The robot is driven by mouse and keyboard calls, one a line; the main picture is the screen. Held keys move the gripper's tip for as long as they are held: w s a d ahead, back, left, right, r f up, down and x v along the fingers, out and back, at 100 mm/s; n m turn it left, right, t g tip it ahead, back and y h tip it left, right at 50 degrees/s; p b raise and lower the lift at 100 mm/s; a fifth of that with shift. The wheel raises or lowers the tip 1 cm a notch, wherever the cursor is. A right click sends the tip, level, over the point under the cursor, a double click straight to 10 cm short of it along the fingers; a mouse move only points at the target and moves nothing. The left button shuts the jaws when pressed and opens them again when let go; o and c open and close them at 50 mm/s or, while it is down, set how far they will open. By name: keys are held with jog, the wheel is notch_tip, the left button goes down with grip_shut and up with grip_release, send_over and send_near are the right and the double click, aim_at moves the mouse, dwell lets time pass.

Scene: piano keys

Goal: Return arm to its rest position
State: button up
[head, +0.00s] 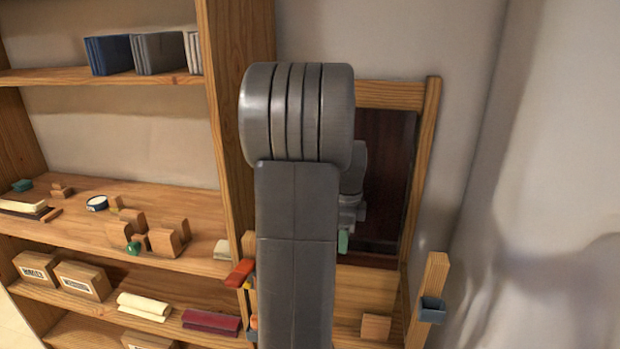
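My grey arm rises through the middle of the head view and bends over at a large rounded joint. Behind it, to the right, a smaller grey part of my arm hangs down in front of a dark panel (395,150) in a wooden frame. My gripper (345,228) seems to be at the lower end of that part, mostly hidden by the arm. A small green piece shows there; I cannot tell whether it is a fingertip or a held thing. The fingers cannot be made out. No piano keys are visible.
A wooden shelf unit (238,60) stands at left with books (110,55), wooden blocks (165,238), boxes (82,280) and folded cloths (144,306). A wooden post (428,290) with a blue clip (432,310) stands at right. A pale wall (560,130) bounds the right side.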

notch_tip(320, 180, down, 12)
jog(key=shift+f+p, duration=0.25)
jog(key=shift+p, duration=0.15)
dwell(0.5)
jog(key=shift+f, duration=0.1)
